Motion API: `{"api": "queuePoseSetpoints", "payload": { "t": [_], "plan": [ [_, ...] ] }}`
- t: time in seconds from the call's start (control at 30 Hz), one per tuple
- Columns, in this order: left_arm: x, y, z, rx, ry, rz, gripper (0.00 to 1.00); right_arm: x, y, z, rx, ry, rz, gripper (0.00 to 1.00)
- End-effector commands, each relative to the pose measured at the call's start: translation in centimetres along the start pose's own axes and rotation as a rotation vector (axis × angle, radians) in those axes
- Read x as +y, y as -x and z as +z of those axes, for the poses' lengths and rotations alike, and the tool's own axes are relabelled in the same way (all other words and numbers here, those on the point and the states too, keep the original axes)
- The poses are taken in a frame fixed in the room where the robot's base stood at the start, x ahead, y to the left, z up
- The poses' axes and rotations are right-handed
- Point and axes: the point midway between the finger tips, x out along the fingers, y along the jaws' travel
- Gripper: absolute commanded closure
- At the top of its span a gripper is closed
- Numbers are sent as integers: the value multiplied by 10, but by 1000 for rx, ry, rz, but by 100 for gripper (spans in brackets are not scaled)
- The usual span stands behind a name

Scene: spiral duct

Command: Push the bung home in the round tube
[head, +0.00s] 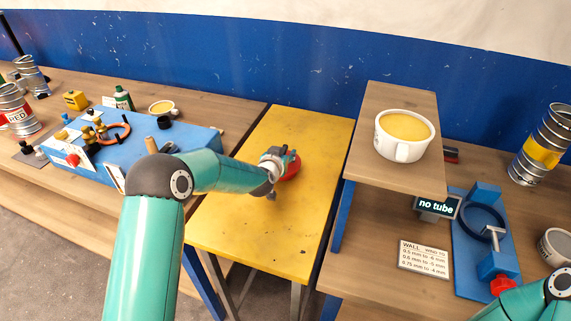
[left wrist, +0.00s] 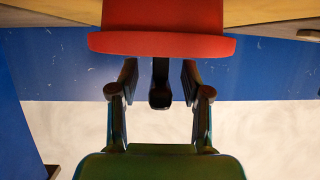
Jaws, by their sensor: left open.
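A red round piece (head: 292,168), which looks like the bung, is at the yellow table, partly hidden behind my left gripper (head: 283,161). In the left wrist view the red piece (left wrist: 160,43) has a wide flange and fills the top middle. A dark stub (left wrist: 160,85) extends from under it between the fingers of my left gripper (left wrist: 157,75). The fingers are open, one on each side of the stub, with gaps visible. No round tube can be made out at the red piece; what lies behind it is hidden. My right gripper is out of view.
The yellow table (head: 265,235) is otherwise clear. A wooden shelf (head: 385,165) with a white cup (head: 402,150) stands to its right. A blue fixture (head: 470,262) and a "no tube" display (head: 436,206) are further right. A blue board (head: 190,165) with small parts lies left.

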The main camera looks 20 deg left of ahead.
Motion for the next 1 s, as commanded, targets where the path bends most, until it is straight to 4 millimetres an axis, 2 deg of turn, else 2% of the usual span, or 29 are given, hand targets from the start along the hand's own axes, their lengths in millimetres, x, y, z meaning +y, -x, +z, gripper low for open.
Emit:
{"api": "queuePoseSetpoints", "payload": {
  "t": [0.13,0.4,0.43,1.0],
  "plan": [
    [0,0,0,0,0,0,52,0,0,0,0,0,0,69],
    [0,0,0,0,0,0,97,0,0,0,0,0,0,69],
    [0,0,0,0,0,1,100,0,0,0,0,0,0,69],
    [1,2,-7,4,-1,0,100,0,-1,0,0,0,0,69]
  ]
}}
